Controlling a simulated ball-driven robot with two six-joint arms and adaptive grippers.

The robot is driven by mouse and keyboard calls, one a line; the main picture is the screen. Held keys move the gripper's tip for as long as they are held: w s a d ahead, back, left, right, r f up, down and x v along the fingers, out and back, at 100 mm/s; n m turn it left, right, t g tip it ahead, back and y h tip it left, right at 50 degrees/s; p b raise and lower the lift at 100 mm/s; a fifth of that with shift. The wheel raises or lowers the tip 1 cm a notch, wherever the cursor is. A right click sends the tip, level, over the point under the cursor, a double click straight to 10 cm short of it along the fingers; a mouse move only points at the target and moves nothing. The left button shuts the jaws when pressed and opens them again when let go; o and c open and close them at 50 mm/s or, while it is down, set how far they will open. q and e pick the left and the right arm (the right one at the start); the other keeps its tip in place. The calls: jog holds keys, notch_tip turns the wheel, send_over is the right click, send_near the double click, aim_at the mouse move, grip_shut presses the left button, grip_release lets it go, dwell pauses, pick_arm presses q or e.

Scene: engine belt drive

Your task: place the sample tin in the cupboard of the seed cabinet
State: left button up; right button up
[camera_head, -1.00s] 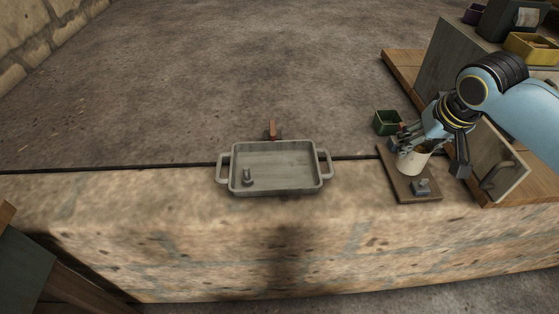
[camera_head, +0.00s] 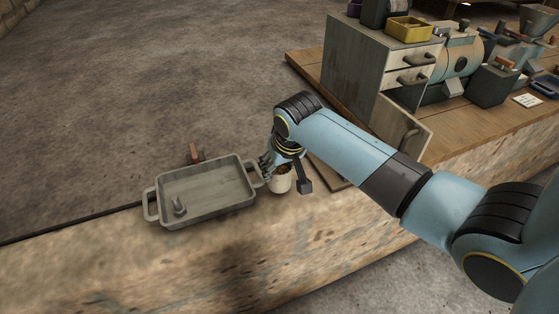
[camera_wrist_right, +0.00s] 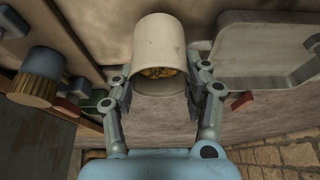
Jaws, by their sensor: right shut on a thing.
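A cream cylindrical tin (camera_head: 280,180) with yellowish bits inside is held in my right gripper (camera_head: 285,168), beside the right handle of the grey tray. In the right wrist view the tin (camera_wrist_right: 158,45) sits between both fingers (camera_wrist_right: 160,95), its open end facing the camera. I cannot tell whether it touches the ledge. The grey seed cabinet (camera_head: 345,72) stands at the upper right with drawers in front. Its cupboard door (camera_head: 408,128) stands open below them; my right arm hides part of the opening. My left gripper is out of view.
A yellow box (camera_head: 408,29) sits on the cabinet. Machines (camera_head: 462,55) crowd the wooden bench to its right. The ledge's front left is clear.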

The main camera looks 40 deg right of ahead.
jog(key=shift+f, duration=1.25)
jog(key=o, duration=1.4)
jog(key=shift+f, duration=0.1)
jog(key=shift+c, duration=0.2)
